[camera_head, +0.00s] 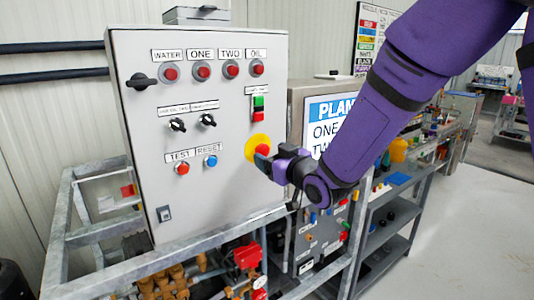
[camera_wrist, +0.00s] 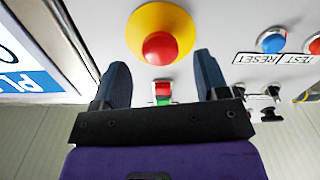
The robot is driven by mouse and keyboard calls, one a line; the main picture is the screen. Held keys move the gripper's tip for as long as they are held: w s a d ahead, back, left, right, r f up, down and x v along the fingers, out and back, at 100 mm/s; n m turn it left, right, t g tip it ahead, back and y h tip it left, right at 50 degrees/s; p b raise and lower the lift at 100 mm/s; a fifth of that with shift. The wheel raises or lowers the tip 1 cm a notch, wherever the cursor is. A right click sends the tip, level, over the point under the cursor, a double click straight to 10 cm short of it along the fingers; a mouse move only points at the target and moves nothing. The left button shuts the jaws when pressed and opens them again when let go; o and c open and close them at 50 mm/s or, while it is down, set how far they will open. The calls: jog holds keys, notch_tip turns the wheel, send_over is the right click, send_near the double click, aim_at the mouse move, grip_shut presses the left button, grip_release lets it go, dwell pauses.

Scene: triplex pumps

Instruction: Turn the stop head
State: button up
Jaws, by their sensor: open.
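The stop head is a red mushroom button (camera_head: 262,150) on a yellow round plate (camera_head: 253,141), low on the right of the grey control panel (camera_head: 225,120). In the wrist view the red head (camera_wrist: 160,48) sits on its yellow disc, just beyond and between the two finger tips. My gripper (camera_head: 266,160) is right in front of it in the head view and partly covers it. In the wrist view my gripper (camera_wrist: 160,62) is open, with one dark finger on each side and a gap to the head. Whether the fingertips touch anything cannot be told.
A green and red switch (camera_head: 258,108) is above the stop head. The TEST button (camera_head: 182,168) and blue RESET button (camera_head: 210,161) are to its left. A metal frame (camera_head: 210,237) with pump parts stands below. A second cabinet with a blue sign (camera_head: 322,110) is right.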

jog(key=shift+x, duration=1.35)
jog(key=shift+c, duration=0.3)
